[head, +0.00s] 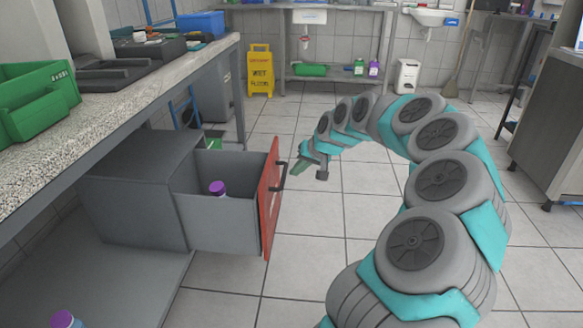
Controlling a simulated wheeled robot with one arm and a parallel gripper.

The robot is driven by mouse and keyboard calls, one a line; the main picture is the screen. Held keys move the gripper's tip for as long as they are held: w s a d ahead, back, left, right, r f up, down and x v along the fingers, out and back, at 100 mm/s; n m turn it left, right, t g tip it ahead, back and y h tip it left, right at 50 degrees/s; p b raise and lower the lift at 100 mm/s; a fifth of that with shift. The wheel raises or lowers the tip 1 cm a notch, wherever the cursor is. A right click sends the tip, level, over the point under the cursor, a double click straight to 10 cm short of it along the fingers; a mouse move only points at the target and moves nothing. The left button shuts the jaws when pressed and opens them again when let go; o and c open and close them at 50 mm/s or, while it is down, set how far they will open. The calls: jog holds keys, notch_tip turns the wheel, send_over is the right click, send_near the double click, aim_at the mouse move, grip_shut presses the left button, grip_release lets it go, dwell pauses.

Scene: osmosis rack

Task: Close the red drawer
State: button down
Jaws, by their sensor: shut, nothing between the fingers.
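The red drawer (268,205) stands pulled out of a grey cabinet (140,185) under the counter at the left. Its front is red with a dark handle (281,176), and its grey box is open at the top. A purple-capped bottle (217,188) is inside it. My gripper (298,170) is just right of the drawer front, near the handle at its upper part. It is shut and empty. I cannot tell whether it touches the front or handle.
The counter (120,110) overhangs the cabinet, with a green bin (40,105) on it. Another purple-capped bottle (65,319) is at the lower left. A yellow wet-floor sign (260,70) stands at the back. The tiled floor right of the drawer is clear except for my arm.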

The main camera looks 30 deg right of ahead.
jog(key=shift+w+a+f+p, duration=0.15)
jog(key=shift+w+a+f, duration=0.6)
jog(key=shift+w+f, duration=0.25)
jog(key=shift+w+a+f+p, duration=0.2)
jog(key=shift+w+a+f, duration=0.6)
jog(key=shift+w, duration=0.25)
jog(key=shift+w+a+f+p, duration=0.15)
jog(key=shift+w+a+f, duration=0.65)
jog(key=shift+w, duration=0.25)
jog(key=w+a+p, duration=0.1)
jog(key=w+a, duration=0.7)
jog(key=a, duration=0.4)
jog(key=w+a, duration=0.8)
jog(key=a, duration=0.4)
jog(key=shift+w+p, duration=0.15)
jog(key=shift+p, duration=0.2)
jog(key=shift+a+r, duration=0.1)
